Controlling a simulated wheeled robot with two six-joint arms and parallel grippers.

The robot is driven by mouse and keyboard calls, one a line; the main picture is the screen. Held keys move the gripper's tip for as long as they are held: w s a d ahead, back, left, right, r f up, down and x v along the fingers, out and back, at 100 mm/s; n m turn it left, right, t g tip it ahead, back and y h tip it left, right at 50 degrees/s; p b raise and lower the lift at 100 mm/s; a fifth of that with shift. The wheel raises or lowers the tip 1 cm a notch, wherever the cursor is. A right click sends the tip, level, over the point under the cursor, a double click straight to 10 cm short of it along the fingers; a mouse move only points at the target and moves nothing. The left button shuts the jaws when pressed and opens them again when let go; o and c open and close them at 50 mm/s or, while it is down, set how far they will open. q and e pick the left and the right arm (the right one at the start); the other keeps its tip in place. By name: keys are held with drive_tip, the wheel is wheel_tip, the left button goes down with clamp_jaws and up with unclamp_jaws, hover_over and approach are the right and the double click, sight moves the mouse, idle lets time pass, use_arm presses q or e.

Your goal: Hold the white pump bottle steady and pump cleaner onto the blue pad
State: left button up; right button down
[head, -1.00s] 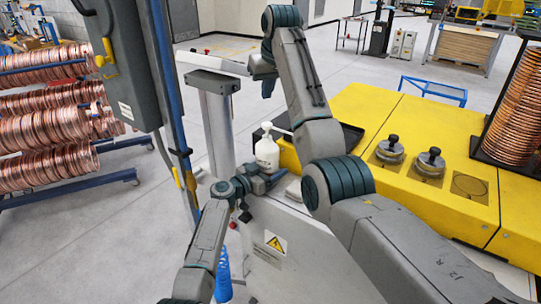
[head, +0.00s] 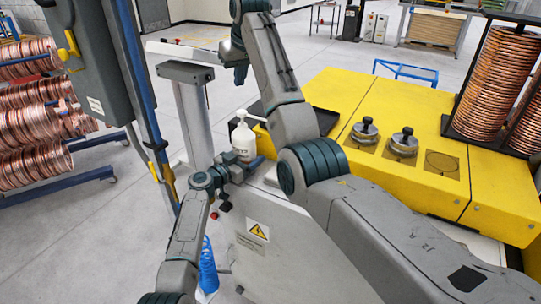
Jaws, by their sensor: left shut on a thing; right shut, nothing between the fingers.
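The white pump bottle (head: 243,142) stands upright on the grey cabinet, its pump spout pointing right. My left gripper (head: 238,170) is low against the bottle and appears shut on it; its fingertips are hard to make out. My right gripper (head: 240,74) is shut and empty, raised above and behind the bottle, apart from the pump head.
A yellow machine (head: 345,85) with a dark tray (head: 325,121) and metal knobs is on the right. A grey post (head: 194,118) stands left of the bottle. Copper coils (head: 38,150) hang on a rack at far left. A warning label (head: 258,231) marks the cabinet front.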

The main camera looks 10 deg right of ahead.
idle(0.4)
use_arm(q)
drive_tip(key=o, duration=1.7)
drive_tip(key=shift+c, duration=0.2)
